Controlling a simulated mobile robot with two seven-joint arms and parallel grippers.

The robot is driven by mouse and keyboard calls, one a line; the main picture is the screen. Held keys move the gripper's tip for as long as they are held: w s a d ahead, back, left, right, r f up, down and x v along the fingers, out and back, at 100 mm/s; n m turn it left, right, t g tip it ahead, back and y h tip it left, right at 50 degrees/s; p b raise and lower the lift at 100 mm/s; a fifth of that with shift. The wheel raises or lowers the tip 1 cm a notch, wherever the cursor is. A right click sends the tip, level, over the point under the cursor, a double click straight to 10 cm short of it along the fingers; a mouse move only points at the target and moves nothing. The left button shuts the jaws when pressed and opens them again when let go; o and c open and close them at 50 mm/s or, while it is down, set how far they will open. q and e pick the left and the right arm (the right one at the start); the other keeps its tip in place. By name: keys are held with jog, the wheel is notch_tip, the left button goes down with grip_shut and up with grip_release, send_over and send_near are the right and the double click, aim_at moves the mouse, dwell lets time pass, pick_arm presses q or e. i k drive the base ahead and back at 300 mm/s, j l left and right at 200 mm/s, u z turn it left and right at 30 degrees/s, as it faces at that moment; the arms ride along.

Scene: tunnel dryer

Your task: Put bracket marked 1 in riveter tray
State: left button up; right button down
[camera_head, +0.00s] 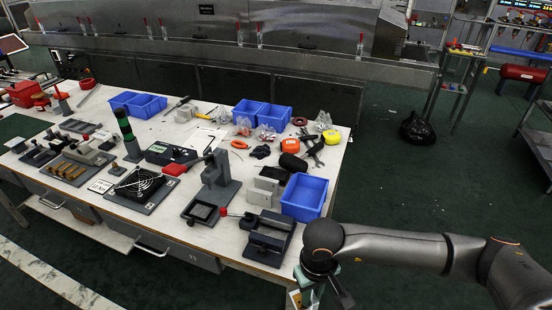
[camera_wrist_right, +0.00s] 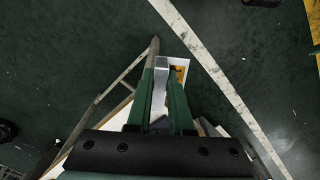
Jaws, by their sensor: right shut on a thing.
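My right gripper (camera_head: 311,293) is low beside the bench's front right corner, partly cut off by the bottom edge. In the right wrist view its green fingers (camera_wrist_right: 162,100) are shut on a light grey metal piece, which looks like a bracket (camera_wrist_right: 161,76). No number can be read on it. A grey press with a red-ended lever, which looks like the riveter (camera_head: 217,178), stands on the bench. A small dark square tray (camera_head: 200,212) lies at its front left and looks empty. My left gripper does not show.
The bench (camera_head: 165,230) is crowded. A grey vise-like fixture (camera_head: 268,240) and a blue bin (camera_head: 305,196) stand near its right end, between my right gripper and the dark tray. A black grid plate (camera_head: 139,186) lies left of the tray. Open floor (camera_head: 400,185) is to the right.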

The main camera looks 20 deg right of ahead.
aim_at(201, 212)
jog(key=k+l+u, duration=0.15)
jog(key=l, duration=0.2)
jog(key=k+l+u, duration=0.1)
jog(key=l, duration=0.25)
jog(key=l+u, duration=0.15)
jog(key=l, duration=0.2)
jog(key=k+l+u, duration=0.15)
jog(key=l, duration=0.25)
jog(key=l+u, duration=0.25)
jog(key=l, duration=0.5)
jog(key=i+l+u, duration=0.1)
jog(key=l+u, duration=0.15)
jog(key=l, duration=0.5)
jog(key=l+u, duration=0.25)
jog(key=l, duration=0.45)
jog(key=i+l+u, duration=0.1)
jog(key=l, duration=0.25)
jog(key=i+l, duration=0.2)
jog(key=l, duration=0.2)
jog(key=i+l+u, duration=0.15)
jog(key=l, duration=0.25)
